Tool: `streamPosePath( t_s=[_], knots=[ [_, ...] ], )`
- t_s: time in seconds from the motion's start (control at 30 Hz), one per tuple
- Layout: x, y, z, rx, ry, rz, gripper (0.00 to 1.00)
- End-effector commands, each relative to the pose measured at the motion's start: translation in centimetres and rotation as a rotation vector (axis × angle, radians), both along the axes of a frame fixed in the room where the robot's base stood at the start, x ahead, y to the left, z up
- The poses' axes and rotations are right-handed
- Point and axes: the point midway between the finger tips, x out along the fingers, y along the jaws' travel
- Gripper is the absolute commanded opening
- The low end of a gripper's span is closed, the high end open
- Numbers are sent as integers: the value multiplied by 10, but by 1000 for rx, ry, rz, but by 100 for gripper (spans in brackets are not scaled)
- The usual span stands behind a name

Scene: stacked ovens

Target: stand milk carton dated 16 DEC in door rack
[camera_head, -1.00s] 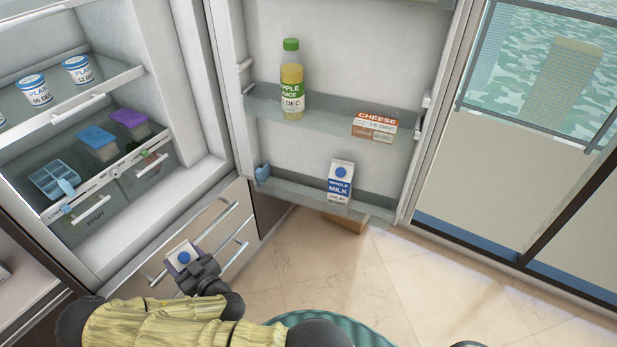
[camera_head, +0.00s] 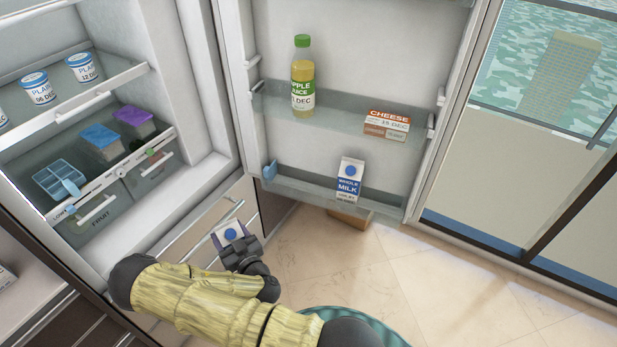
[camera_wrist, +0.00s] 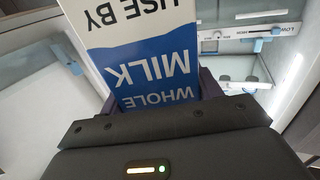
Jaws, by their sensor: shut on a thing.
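My gripper (camera_head: 240,250) is shut on a white and blue milk carton (camera_head: 230,234), held in front of the fridge's lower drawers, left of and below the open door. In the wrist view the held carton (camera_wrist: 140,50) appears upside down, reading "WHOLE MILK" and "USE BY"; its date is out of frame. The door rack (camera_head: 310,197) is the lowest shelf of the fridge door. Another whole milk carton (camera_head: 348,182) stands upright in it, right of the middle; its date is too small to read.
The door's upper shelf (camera_head: 345,119) holds apple juice (camera_head: 302,80) and a cheese box (camera_head: 387,125). A blue clip (camera_head: 269,171) sits at the rack's left end. The rack is clear between clip and carton. A brown box (camera_head: 349,218) lies on the floor below.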

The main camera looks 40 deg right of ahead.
Motion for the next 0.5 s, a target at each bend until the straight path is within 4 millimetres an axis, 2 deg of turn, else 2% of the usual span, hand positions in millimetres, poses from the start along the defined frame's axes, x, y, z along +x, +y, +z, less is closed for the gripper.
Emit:
streamPosePath(
  t_s=[0.33, 0.5],
  knots=[
    [3, -2, 5, -1, -6, -13, 0],
    [12, -14, 19, 1, -9, -79, 0]
  ],
)
